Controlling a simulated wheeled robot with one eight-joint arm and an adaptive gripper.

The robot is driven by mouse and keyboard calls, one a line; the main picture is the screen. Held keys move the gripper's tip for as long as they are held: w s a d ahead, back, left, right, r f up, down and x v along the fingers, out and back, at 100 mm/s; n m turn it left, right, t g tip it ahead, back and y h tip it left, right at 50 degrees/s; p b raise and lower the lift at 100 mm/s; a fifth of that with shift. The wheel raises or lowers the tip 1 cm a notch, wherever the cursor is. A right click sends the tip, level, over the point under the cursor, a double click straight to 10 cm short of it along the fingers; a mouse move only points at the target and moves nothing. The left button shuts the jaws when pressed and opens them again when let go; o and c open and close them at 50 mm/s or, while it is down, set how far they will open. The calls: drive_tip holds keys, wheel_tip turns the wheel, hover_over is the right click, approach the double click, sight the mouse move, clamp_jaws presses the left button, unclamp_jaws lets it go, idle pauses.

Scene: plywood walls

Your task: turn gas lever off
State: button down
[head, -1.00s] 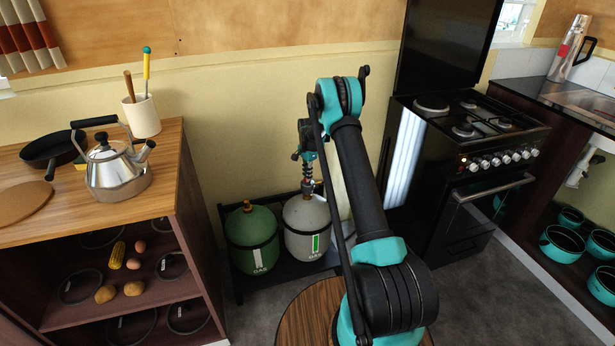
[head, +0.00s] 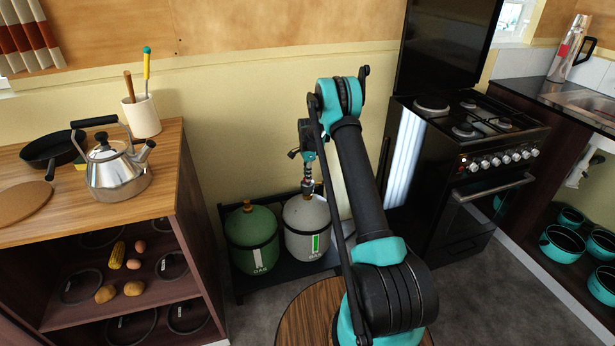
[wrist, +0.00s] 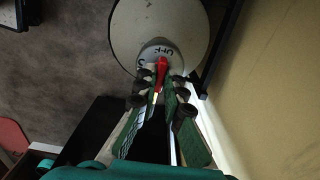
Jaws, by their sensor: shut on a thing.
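The grey gas bottle (head: 301,243) with a green-and-white label stands in a low dark rack beside the wall. It fills the top of the wrist view (wrist: 143,22). The red gas lever (wrist: 161,68) sits on its top in the wrist view, beside partly readable lettering. My gripper (wrist: 163,86) points down at the bottle top. Its two fingers are shut on the red lever, one on each side. In the head view my gripper (head: 308,188) is just above the grey bottle, and the lever cannot be made out.
A green gas bottle (head: 252,240) stands left of the grey one in the rack (head: 240,287). A wooden cabinet (head: 177,190) with a kettle (head: 118,175) is at left. A black stove (head: 470,190) is at right. The wall is close behind the bottles.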

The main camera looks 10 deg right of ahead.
drive_tip(key=c, duration=1.6)
unclamp_jaws()
drive_tip(key=shift+r, duration=0.1)
wheel_tip(320, 180, up, 12)
drive_tip(key=shift+f, duration=0.1)
